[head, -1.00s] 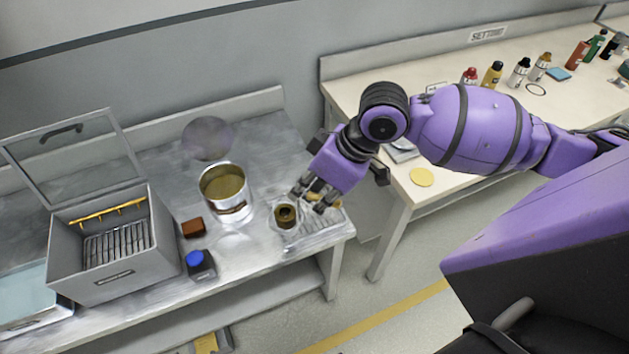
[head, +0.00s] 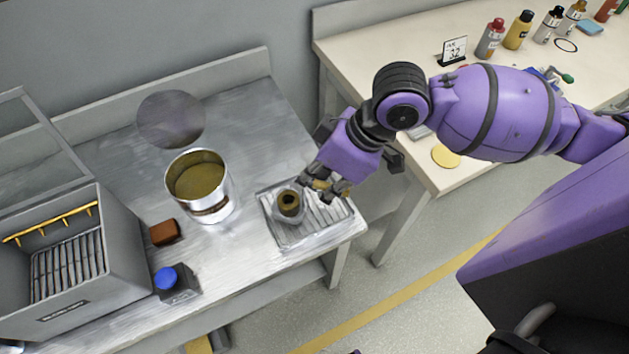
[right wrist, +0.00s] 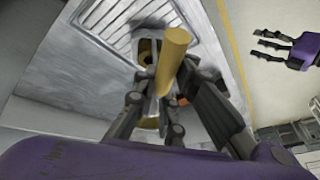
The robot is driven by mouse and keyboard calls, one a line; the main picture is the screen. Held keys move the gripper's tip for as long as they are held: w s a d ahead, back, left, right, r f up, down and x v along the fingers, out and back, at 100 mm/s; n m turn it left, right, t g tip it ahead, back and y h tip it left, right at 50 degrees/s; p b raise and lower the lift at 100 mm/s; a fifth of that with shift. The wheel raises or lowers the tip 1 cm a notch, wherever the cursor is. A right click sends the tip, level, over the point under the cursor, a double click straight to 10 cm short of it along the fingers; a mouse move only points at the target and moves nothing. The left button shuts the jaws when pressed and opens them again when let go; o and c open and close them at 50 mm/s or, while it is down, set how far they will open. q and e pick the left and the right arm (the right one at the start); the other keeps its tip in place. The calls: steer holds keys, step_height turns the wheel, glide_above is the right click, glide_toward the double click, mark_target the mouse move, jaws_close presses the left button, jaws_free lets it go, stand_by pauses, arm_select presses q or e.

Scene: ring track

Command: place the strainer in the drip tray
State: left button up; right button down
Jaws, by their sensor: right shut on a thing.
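The strainer (head: 290,203) is a small cup with a dark-yellow inside. In the head view it shows over the left part of the drip tray (head: 305,238), a ribbed metal tray at the right end of the metal bench. My right gripper (head: 322,190) is shut on the strainer's yellow handle, which shows in the right wrist view (right wrist: 172,62). The fingers hide part of the strainer. I cannot tell whether its base touches the tray. My left gripper (right wrist: 257,44) shows at the right wrist view's upper right, fingers spread and empty; it is outside the head view.
A metal pot (head: 200,187) stands left of the tray. A brown block (head: 164,232), a blue-capped container (head: 178,283) and a grey lidded box (head: 85,285) stand further left. A pale table (head: 400,50) with bottles is behind my right arm.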

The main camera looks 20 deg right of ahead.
steer(key=shift+f, duration=0.25)
steer(key=shift+s+a+r, duration=0.1)
steer(key=shift+a+r, duration=0.05)
steer(key=shift+r, duration=0.1)
steer(key=shift+f, duration=0.2)
steer(key=c, duration=1.8)
jaws_free()
arm_select(q)
steer(key=shift+w, duration=0.1)
arm_select(e)
steer(key=shift+o, duration=0.2)
arm_select(q)
steer(key=shift+f, duration=0.1)
